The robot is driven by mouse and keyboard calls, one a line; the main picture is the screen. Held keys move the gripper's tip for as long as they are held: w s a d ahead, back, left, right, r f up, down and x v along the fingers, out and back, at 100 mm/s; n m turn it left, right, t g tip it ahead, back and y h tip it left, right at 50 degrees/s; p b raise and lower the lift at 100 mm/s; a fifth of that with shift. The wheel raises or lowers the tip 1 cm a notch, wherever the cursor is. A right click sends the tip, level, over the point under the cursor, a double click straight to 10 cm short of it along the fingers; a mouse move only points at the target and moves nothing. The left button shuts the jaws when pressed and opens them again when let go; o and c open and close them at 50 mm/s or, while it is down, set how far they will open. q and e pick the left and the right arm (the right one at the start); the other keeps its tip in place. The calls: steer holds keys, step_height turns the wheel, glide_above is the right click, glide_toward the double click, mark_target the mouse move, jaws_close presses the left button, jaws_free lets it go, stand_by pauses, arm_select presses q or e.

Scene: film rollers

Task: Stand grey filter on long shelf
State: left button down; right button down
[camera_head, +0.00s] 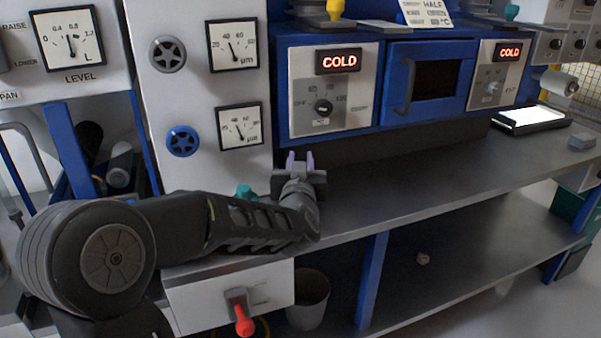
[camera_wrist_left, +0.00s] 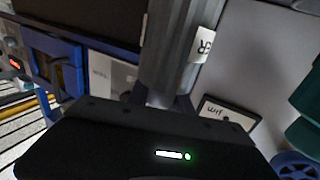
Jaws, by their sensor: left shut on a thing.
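My left gripper (camera_head: 300,160) is over the left end of a long grey shelf (camera_head: 420,190), in front of the panel with gauges. In the left wrist view it is shut on a grey cylinder, the grey filter (camera_wrist_left: 172,60), which has a white label on its side. In the head view I cannot make out the filter at the gripper. I cannot tell whether its end touches anything. My right gripper is not in view.
A lower shelf (camera_head: 450,265) holds a small brown lump (camera_head: 423,259). Blue heaters (camera_head: 430,85) with COLD displays stand behind the long shelf. A black-rimmed tray (camera_head: 530,119) and a small grey block (camera_head: 581,142) sit at its right. Its middle is clear.

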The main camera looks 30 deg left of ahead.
arm_select(q)
steer(key=shift+f, duration=1.25)
steer(key=shift+f, duration=0.1)
steer(key=c, duration=1.6)
jaws_free()
steer(key=shift+f+b, duration=0.1)
steer(key=shift+b, duration=0.2)
steer(key=o, duration=0.5)
steer(key=shift+c, duration=0.2)
